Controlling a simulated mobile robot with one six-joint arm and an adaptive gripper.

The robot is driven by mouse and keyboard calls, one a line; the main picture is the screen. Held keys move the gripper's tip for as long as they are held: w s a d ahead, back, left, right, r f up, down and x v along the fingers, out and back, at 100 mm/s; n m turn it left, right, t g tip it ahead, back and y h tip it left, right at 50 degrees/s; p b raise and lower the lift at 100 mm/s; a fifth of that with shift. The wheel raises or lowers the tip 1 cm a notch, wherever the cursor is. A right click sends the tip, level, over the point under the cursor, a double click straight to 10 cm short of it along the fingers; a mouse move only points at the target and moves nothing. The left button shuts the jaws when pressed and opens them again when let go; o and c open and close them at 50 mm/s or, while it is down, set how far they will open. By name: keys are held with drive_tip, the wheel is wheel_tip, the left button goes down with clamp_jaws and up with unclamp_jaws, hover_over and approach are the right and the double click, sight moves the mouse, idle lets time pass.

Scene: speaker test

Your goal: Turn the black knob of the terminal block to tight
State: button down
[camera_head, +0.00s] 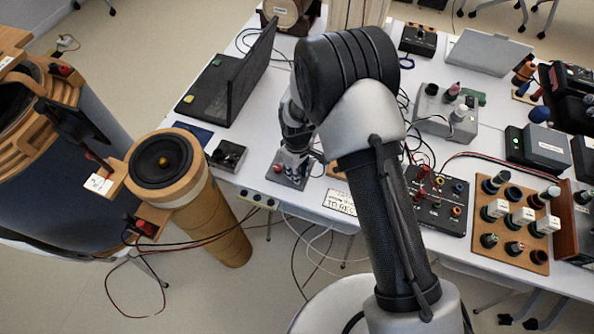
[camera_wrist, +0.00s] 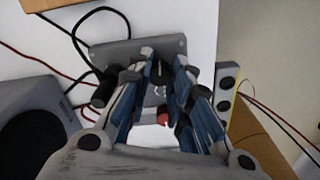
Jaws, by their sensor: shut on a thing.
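The terminal block (camera_head: 287,181) is a small grey plate near the front edge of the white table, left of my arm in the head view. In the wrist view its grey plate (camera_wrist: 110,50) lies beneath my fingers. A red knob (camera_head: 277,168) is on it; red also shows between my fingers in the wrist view (camera_wrist: 163,118). My gripper (camera_head: 294,153) points down at the block, and its fingers also show in the wrist view (camera_wrist: 163,72). It is shut on the black knob, which the fingers mostly hide. The knob's turn position cannot be read.
A black upright panel (camera_head: 250,72) stands behind left. A small dark box (camera_head: 229,154) sits left of the block. A power strip (camera_head: 257,199) runs along the table's front edge. A black terminal box (camera_head: 436,204) with wires is to the right. A round speaker (camera_head: 163,160) stands off the table.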

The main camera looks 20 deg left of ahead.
drive_tip(key=m, duration=0.4)
drive_tip(key=shift+m, duration=0.3)
drive_tip(key=m, duration=0.4)
drive_tip(key=shift+m+b, duration=0.3)
drive_tip(key=m, duration=0.4)
drive_tip(key=shift+s, duration=0.1)
drive_tip(key=m, duration=0.8)
drive_tip(key=shift+m, duration=0.3)
drive_tip(key=m, duration=0.4)
drive_tip(key=shift+m+b, duration=0.3)
drive_tip(key=m, duration=0.4)
drive_tip(key=shift+m, duration=2.1)
drive_tip(key=shift+a, duration=0.1)
